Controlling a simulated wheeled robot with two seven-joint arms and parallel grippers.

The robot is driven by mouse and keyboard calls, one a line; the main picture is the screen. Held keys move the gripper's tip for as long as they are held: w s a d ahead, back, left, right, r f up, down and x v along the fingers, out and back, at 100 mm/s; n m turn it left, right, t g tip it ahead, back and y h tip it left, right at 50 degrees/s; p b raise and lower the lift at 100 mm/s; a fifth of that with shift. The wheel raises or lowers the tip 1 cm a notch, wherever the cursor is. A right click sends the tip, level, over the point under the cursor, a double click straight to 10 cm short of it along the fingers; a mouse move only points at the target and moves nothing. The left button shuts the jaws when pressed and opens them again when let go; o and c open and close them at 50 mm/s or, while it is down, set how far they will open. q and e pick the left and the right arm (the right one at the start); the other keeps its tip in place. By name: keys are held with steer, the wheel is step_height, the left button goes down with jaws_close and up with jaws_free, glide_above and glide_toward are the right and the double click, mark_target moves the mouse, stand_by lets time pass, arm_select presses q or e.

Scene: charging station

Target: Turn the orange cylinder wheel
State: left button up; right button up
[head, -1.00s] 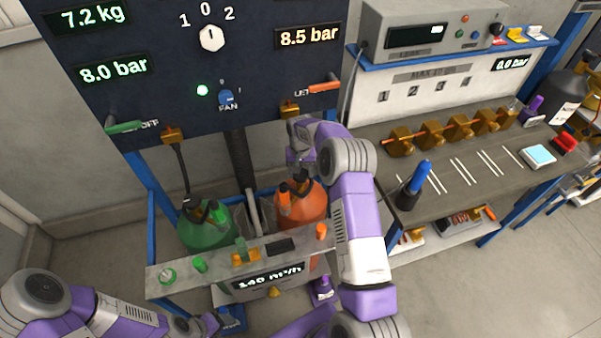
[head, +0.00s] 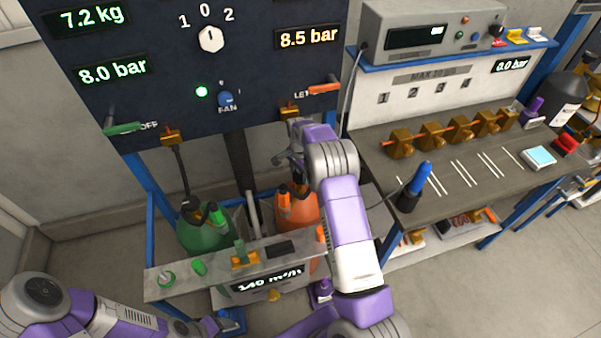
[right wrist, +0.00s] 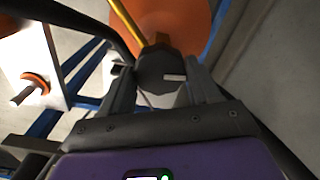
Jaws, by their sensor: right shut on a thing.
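The orange cylinder (head: 308,208) stands in the blue-framed rack below the dark panel. Its top is partly hidden behind my right arm in the head view. In the right wrist view the orange body (right wrist: 180,22) is at the top, with a dark round wheel (right wrist: 158,72) bearing a white mark in front of it. My right gripper (right wrist: 160,85) has its fingers on both sides of this wheel and is shut on it. In the head view my right gripper (head: 289,160) is small and partly hidden. My left gripper (head: 212,324) is low at the left, its jaws unclear.
A green cylinder (head: 205,232) stands left of the orange one. A grey shelf (head: 190,285) with small knobs crosses in front of both. The workbench (head: 440,180) with brass blocks and a blue-handled tool (head: 415,185) is at the right. A hose (head: 237,165) hangs behind.

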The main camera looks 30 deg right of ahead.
mark_target(301, 175)
steer(key=shift+m, duration=0.8)
steer(key=o, duration=1.1)
steer(key=shift+c, duration=0.2)
step_height(301, 175, up, 8)
steer(key=shift+f+p, duration=0.15)
steer(key=shift+p, duration=0.35)
